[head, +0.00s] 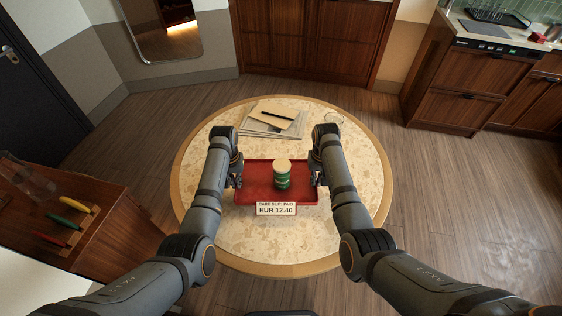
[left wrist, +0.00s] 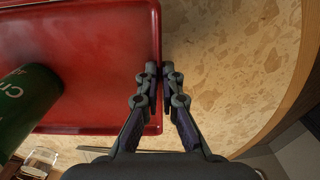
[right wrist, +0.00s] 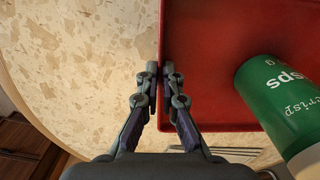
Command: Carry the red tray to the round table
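The red tray (head: 256,184) is level over the speckled top of the round table (head: 240,236); I cannot tell whether it touches the top. A green can with a pale lid (head: 282,176) stands upright on the tray. My left gripper (head: 237,180) is shut on the tray's left rim, and the left wrist view shows its fingers (left wrist: 160,70) on both sides of that rim. My right gripper (head: 318,178) is shut on the right rim, with its fingers (right wrist: 161,70) likewise astride it in the right wrist view.
A white price card (head: 276,209) reading EUR 12.40 is at the tray's front edge. Papers with a pen (head: 274,118) lie at the table's back, beside a thin ring (head: 334,118). A wooden cabinet (head: 100,222) stands left. The table's front is clear.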

